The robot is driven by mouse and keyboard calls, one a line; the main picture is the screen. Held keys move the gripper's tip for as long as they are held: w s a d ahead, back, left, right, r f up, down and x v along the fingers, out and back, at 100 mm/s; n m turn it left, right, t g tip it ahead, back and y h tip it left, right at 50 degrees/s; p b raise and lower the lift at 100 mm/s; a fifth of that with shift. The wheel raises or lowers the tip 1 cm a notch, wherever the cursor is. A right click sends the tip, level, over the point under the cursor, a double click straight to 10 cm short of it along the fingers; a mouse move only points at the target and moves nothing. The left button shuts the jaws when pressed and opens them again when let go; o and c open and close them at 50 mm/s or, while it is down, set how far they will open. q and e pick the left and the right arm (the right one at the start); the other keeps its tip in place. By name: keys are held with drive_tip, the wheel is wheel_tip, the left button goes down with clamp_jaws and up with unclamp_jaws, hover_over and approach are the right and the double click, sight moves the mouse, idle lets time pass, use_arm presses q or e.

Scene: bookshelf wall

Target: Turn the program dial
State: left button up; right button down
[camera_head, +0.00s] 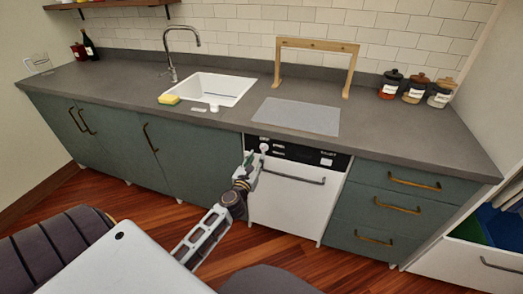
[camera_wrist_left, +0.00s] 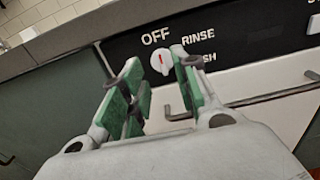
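The program dial (camera_wrist_left: 162,64) is a white round knob with a red mark on the black control panel (camera_wrist_left: 240,30). The words OFF, RINSE and a partly hidden word ending in SH stand around it in the left wrist view. In the head view the dial (camera_head: 264,147) sits at the panel's left end, on the white dishwasher (camera_head: 288,195). My left gripper (camera_head: 254,158) is just in front of the panel. In the left wrist view its green-padded fingers (camera_wrist_left: 155,85) are apart, with the dial showing between and beyond them. Contact is not visible. My right gripper is out of view.
The dishwasher's bar handle (camera_head: 292,178) lies just below the panel. The grey counter (camera_head: 225,120) overhangs above it, with a sink (camera_head: 222,88), yellow sponge (camera_head: 168,99) and wooden rack (camera_head: 316,46). A white table (camera_head: 120,265) and dark chairs stand in front.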

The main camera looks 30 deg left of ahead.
sight(263, 148)
use_arm(q)
drive_tip(key=shift+x, duration=3.35)
drive_tip(key=shift+c, duration=0.4)
clamp_jaws()
